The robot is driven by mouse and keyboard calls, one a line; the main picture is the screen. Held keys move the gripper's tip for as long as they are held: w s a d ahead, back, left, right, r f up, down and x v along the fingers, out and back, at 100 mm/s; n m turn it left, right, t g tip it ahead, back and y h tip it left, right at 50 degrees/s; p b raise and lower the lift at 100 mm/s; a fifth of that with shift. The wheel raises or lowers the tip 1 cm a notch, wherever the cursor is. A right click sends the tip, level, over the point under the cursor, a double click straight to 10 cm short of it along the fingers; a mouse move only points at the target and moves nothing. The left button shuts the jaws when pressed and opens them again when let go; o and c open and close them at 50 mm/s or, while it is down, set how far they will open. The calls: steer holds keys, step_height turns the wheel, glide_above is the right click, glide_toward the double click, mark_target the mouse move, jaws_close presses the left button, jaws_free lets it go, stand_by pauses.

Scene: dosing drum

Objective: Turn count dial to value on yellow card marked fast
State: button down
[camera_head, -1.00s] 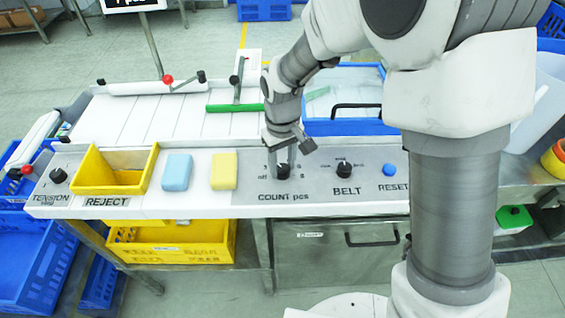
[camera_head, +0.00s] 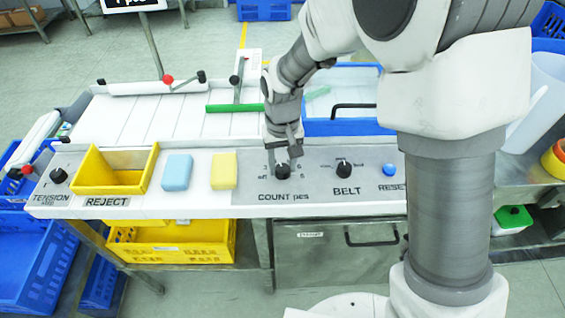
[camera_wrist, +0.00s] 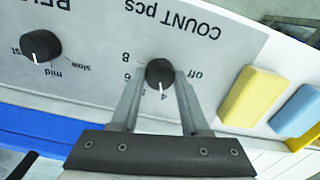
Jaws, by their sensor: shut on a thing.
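The count dial (camera_head: 282,173) is a black knob above the "COUNT pcs" lettering on the grey panel. In the wrist view the dial (camera_wrist: 160,73) shows off, 4, 6 and 8 around it, and its white pointer line points at the 4. My gripper (camera_wrist: 160,82) is shut on the count dial, with one finger on each side. It also shows in the head view (camera_head: 282,160), coming down on the dial from above. I see no readable yellow card marked fast.
The belt dial (camera_head: 344,170) and blue reset button (camera_head: 389,170) are to the right. A blue block (camera_head: 177,172), a yellow block (camera_head: 223,171) and the yellow reject bin (camera_head: 112,190) are to the left. A green bar (camera_head: 235,107) lies behind.

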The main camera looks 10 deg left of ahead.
mark_target(283, 168)
steer(key=shift+c, duration=2)
jaws_free()
steer(key=shift+r, duration=0.1)
step_height(283, 168, up, 17)
steer(key=p, duration=0.2)
steer(key=shift+r+p, duration=0.2)
steer(key=shift+p, duration=0.2)
